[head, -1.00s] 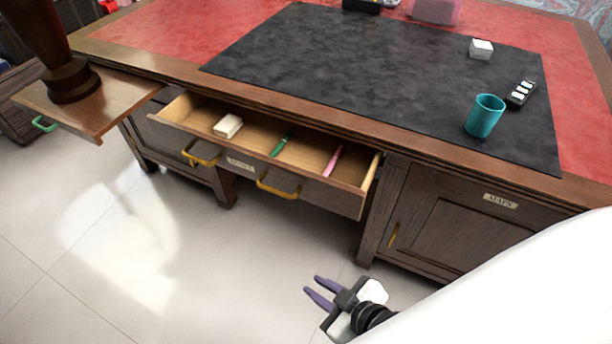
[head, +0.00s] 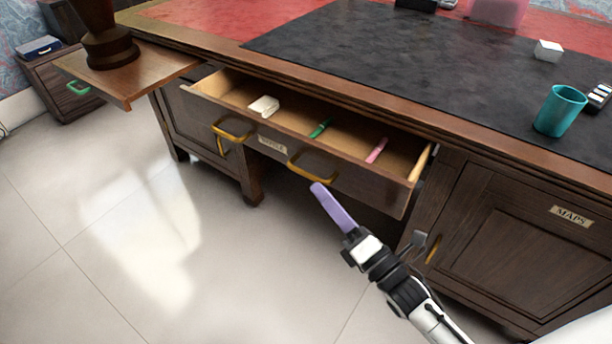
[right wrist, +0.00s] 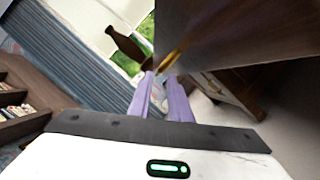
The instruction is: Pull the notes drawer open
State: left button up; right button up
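The drawer (head: 376,188) in the middle of the desk stands pulled out, its inside visible. Its front has a small label plate (head: 272,146), too blurred to read surely, and two yellow handles, a left one (head: 232,133) and a right one (head: 312,170). My right gripper (head: 319,188) has purple fingers, seen edge-on, with the tips just below the right handle. In the right wrist view the fingers (right wrist: 158,78) are apart, with a yellow handle (right wrist: 173,58) at their tips. I cannot tell whether they touch it. My left gripper is out of view.
A white block (head: 264,106), a green pen (head: 320,128) and a pink pen (head: 377,150) lie in the drawer. A cupboard door labelled MAPS (head: 571,216) is at the right. A teal cup (head: 560,110) stands on the desk. A side board (head: 130,82) juts out left. The floor in front is clear.

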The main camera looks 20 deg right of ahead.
aim_at(306, 172)
jog(key=x, duration=0.7)
jog(key=shift+b, duration=0.35)
jog(key=shift+s, duration=0.1)
grip_shut()
